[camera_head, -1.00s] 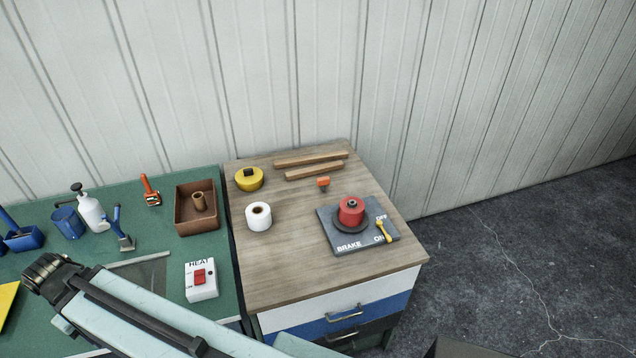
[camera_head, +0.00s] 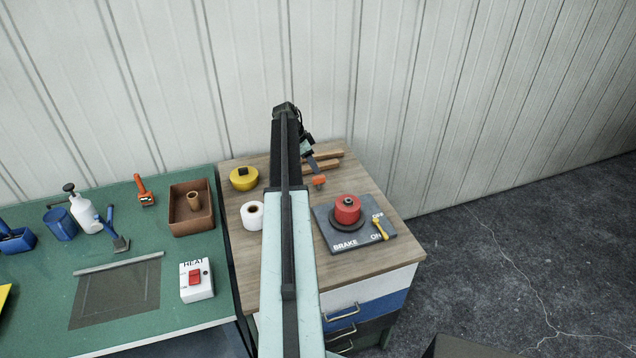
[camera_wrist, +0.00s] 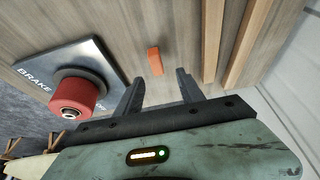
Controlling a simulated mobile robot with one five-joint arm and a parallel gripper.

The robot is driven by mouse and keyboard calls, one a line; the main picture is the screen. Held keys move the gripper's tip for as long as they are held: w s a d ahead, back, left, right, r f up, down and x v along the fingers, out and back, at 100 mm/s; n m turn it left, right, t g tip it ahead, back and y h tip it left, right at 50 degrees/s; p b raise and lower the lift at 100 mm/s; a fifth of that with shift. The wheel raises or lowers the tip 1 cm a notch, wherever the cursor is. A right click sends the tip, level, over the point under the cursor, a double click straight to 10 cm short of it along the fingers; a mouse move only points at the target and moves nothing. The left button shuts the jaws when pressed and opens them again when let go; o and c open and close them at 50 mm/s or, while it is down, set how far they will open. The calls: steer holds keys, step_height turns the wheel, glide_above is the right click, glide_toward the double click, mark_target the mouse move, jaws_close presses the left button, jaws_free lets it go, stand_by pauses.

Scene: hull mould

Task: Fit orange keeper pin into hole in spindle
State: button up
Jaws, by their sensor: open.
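The orange keeper pin (camera_head: 319,180) lies on the wooden top, behind the brake plate. In the wrist view the orange pin (camera_wrist: 155,61) is ahead of my open gripper (camera_wrist: 158,88), roughly in line with the gap between its fingers and apart from them. In the head view my gripper (camera_head: 312,163) is close behind the pin, partly hidden by my arm. The spindle (camera_head: 348,200) stands up through a red spool (camera_head: 347,210) on the grey brake plate (camera_head: 338,242). The spindle's top shows in the wrist view (camera_wrist: 69,113). I cannot make out its hole.
Two wooden strips (camera_head: 328,155) lie at the back, close to my gripper. A yellow round item (camera_head: 243,180) and a white roll (camera_head: 251,216) are left of my arm. A yellow lever (camera_head: 380,230) sits on the plate's right side. The wall stands close behind.

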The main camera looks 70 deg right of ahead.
mark_target(319, 177)
steer(key=b+x, duration=0.7)
steer(key=x, duration=0.1)
steer(key=shift+a+f+b, duration=0.1)
steer(key=shift+a+b, duration=0.2)
steer(key=shift+a, duration=0.1)
jaws_close()
